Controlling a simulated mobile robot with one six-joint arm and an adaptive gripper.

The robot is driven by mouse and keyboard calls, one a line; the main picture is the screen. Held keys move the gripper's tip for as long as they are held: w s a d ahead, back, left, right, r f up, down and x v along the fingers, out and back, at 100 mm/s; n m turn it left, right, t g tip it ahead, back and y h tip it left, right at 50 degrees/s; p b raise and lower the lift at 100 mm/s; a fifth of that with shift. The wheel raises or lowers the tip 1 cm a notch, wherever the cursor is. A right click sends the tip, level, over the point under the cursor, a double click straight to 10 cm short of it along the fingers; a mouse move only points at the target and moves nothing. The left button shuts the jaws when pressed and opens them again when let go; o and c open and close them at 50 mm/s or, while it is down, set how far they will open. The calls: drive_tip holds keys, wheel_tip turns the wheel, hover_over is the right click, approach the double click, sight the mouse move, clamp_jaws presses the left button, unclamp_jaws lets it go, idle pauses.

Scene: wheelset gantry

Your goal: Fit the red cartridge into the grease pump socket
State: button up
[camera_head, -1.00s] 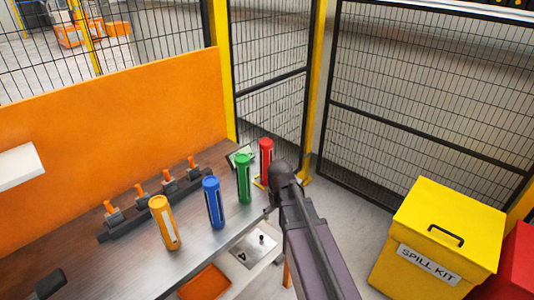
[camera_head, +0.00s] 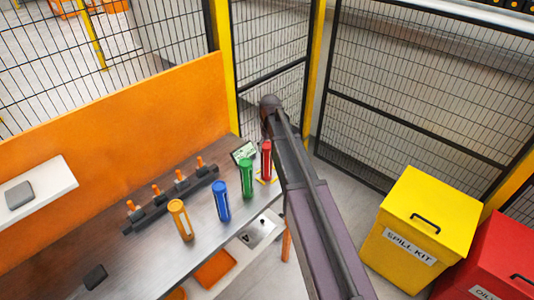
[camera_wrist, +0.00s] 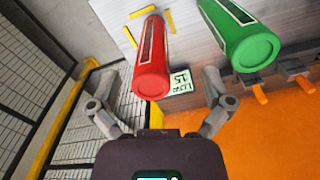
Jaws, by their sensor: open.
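The red cartridge (camera_head: 266,161) stands upright at the far right end of the bench, partly beside my arm. In the wrist view the red cartridge (camera_wrist: 152,50) is seen end-on, between the spread fingers of my gripper (camera_wrist: 157,88). The gripper is open and holds nothing; I cannot tell how far its fingertips are from the cartridge. In the head view the gripper is hidden. I cannot make out the grease pump socket for certain in either view.
Green (camera_head: 246,178), blue (camera_head: 221,202) and amber (camera_head: 181,220) cartridges stand in a row to the left. Behind them is a black rail (camera_head: 170,203) with orange-topped fittings. A small display (camera_head: 243,151) lies near the red cartridge. A yellow spill kit box (camera_head: 425,225) stands right.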

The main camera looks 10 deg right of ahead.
sight(267, 145)
drive_tip(key=shift+n, duration=0.4)
drive_tip(key=w+r+p, duration=0.2)
drive_tip(key=r, duration=0.1)
drive_tip(key=w+r+p, duration=0.2)
drive_tip(key=w+r, duration=0.1)
drive_tip(key=shift+r+p, duration=0.1)
drive_tip(key=shift+p, duration=0.25)
wheel_tip(267, 145, down, 9)
drive_tip(key=b, duration=0.8)
drive_tip(key=shift+r+b, duration=0.15)
drive_tip(key=shift+b, duration=0.2)
drive_tip(key=shift+w+f+b, duration=0.1)
drive_tip(key=shift+f+b, duration=2.5)
drive_tip(key=c, duration=1.1)
